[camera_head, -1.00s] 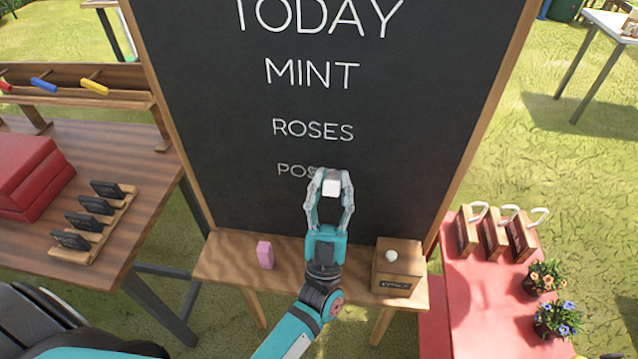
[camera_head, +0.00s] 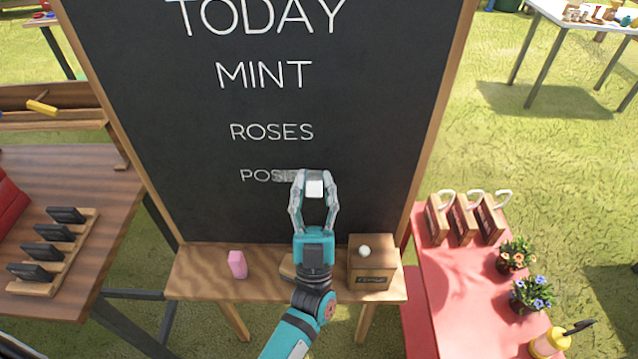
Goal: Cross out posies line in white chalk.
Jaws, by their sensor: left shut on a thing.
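The chalkboard (camera_head: 250,215) stands upright, with the POSIES line (camera_head: 262,176) below ROSES. A greyish smear lies over the middle letters of POSIES, and its right end is hidden behind my gripper. My left gripper (camera_head: 314,187) is shut on a small white block, likely the white chalk (camera_head: 315,189). It is held in front of the right end of that line; I cannot tell if it touches the board. My right gripper is not in view.
The board's ledge (camera_head: 205,280) holds a pink block (camera_head: 237,264) and a wooden box (camera_head: 371,262) with a white round piece on top. A red table (camera_head: 455,300) with signs and flowers is right; a wooden table (camera_head: 110,215) is left.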

